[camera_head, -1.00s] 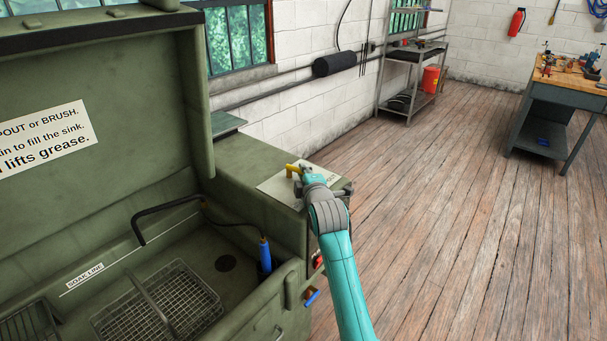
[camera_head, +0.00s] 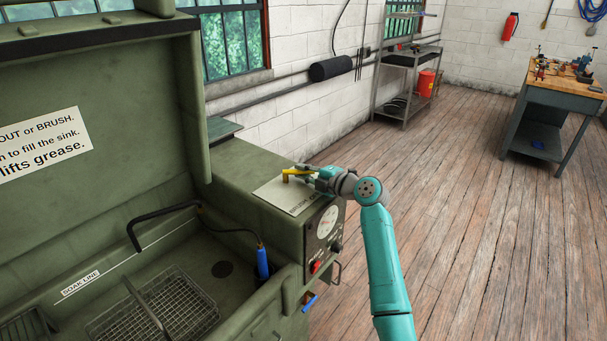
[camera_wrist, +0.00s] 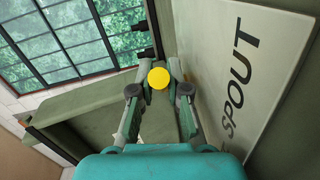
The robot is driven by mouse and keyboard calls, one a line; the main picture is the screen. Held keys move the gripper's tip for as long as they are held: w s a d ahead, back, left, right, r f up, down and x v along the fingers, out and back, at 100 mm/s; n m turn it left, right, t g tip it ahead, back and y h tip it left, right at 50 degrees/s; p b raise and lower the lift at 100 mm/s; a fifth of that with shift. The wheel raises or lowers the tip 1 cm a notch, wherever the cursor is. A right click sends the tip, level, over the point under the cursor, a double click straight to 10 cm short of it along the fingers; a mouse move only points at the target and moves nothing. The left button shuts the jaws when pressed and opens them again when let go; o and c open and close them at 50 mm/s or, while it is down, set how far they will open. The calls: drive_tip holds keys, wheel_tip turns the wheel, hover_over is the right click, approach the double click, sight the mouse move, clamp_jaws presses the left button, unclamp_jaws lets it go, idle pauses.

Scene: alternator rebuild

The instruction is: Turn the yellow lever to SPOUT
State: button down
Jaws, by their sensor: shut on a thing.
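The yellow lever (camera_head: 293,172) stands on a pale label plate (camera_head: 277,194) on top of the green washer's side cabinet. In the head view its arm points right, toward my gripper. My gripper (camera_head: 308,172) is shut on the lever's end. In the wrist view the lever's round yellow end (camera_wrist: 158,78) sits between the two fingertips (camera_wrist: 158,88). The word SPOUT is printed on the plate (camera_wrist: 265,45) to the right in the wrist view. The fingers hide part of the lever in the head view.
The green sink (camera_head: 215,320) holds a wire basket (camera_head: 165,310), a black spout (camera_head: 160,216) and a blue-handled brush (camera_head: 262,262). The raised lid (camera_head: 100,60) stands at left. A gauge (camera_head: 328,221) and red knob (camera_head: 315,266) are on the cabinet front.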

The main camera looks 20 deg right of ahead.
drive_tip(key=shift+w+n+g+y, duration=0.15)
drive_tip(key=shift+n+g+y, duration=0.25)
drive_tip(key=shift+n+y, duration=0.1)
drive_tip(key=c, duration=1.4)
unclamp_jaws()
drive_tip(key=v, duration=1.2)
drive_tip(key=shift+f, duration=0.1)
